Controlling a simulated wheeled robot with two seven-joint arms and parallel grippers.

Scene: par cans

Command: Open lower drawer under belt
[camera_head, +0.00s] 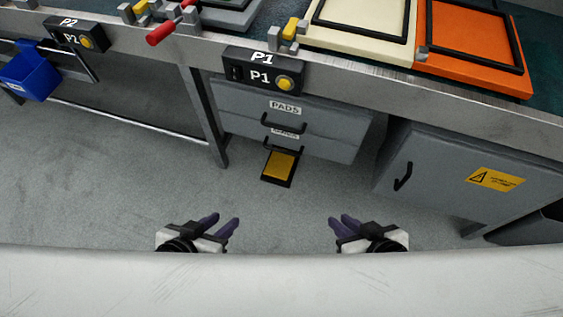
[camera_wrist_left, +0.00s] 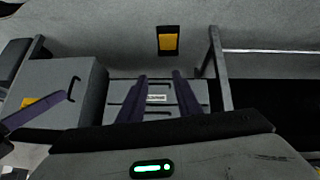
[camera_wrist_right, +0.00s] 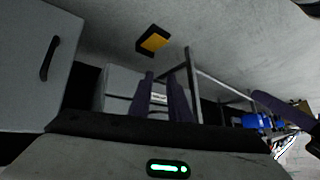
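A grey drawer unit hangs under the belt in the head view. Its upper drawer (camera_head: 240,101) has a PADS label and a black handle (camera_head: 283,126). The lower drawer (camera_head: 325,147) has a black handle (camera_head: 283,144) and a label partly hidden by the upper handle. Both drawers look shut. My left gripper (camera_head: 222,224) and right gripper (camera_head: 342,222) are open and empty, in front of the unit and apart from it. The unit also shows between the open fingers in the left wrist view (camera_wrist_left: 157,112) and in the right wrist view.
A yellow floor pedal (camera_head: 280,165) lies below the drawers. A grey cabinet (camera_head: 440,170) with a warning label stands to the right. A table leg (camera_head: 205,120) is to the left. A P1 button box (camera_head: 262,75) is above.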

